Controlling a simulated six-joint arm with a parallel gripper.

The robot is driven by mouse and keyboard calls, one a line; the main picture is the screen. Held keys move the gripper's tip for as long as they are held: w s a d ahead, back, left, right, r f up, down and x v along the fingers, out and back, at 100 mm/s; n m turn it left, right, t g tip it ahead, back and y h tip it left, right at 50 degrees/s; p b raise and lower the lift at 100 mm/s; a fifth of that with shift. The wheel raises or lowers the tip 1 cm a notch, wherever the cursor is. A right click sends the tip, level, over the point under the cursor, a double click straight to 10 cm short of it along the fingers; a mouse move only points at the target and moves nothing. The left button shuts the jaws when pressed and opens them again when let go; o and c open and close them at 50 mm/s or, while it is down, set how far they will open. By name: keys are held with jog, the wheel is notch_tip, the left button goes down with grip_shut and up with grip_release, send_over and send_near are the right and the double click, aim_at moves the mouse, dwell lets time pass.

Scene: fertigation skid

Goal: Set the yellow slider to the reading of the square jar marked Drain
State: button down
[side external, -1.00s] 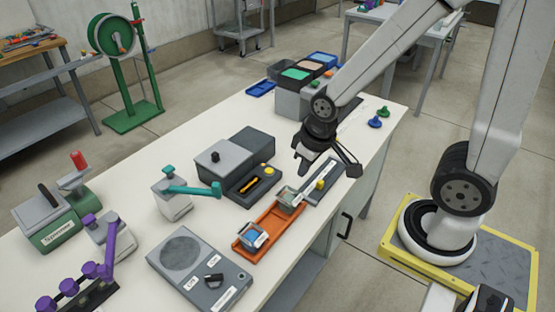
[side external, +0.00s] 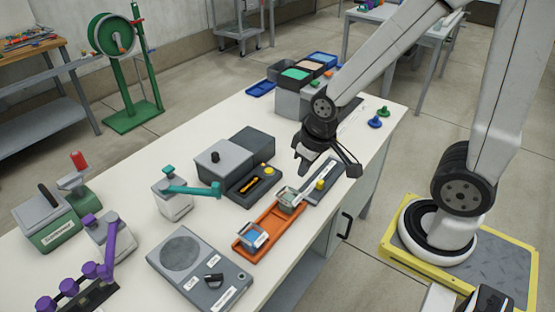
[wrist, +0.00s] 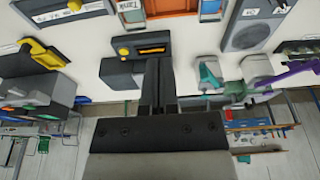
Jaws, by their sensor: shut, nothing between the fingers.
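The yellow slider (side external: 320,185) stands on a grey track (side external: 331,180) beside the orange tray's far end; it shows at the wrist view's top edge (wrist: 75,5). Two square jars sit in the orange tray (side external: 272,222). The near jar (side external: 248,235) has blue in it, and its label reads Tank in the wrist view (wrist: 210,8). The far jar (side external: 288,198) shows partly in the wrist view (wrist: 131,12); its label and level are too small to read. My gripper (side external: 303,166) is shut and empty above the table, left of the track; its fingers (wrist: 158,66) touch nothing visible.
A dark box with a yellow knob (side external: 268,169) and a yellow-marked slot stands left of the tray. A teal-armed device (side external: 178,200) and a grey panel with a knob (side external: 200,270) stand nearer. Bins (side external: 297,76) stand at the far end.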

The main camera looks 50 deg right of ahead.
jog(key=c, duration=0.7)
grip_release()
jog(key=shift+o, duration=1.1)
jog(key=shift+w+d+f, duration=0.1)
jog(key=shift+w+d, duration=0.1)
jog(key=shift+d, duration=0.05)
jog(key=g, duration=0.3)
send_over(320, 181)
notch_tip(320, 181, down, 12)
jog(key=shift+f, duration=0.25)
jog(key=shift+f, duration=0.1)
jog(key=shift+f, duration=3.8)
grip_shut()
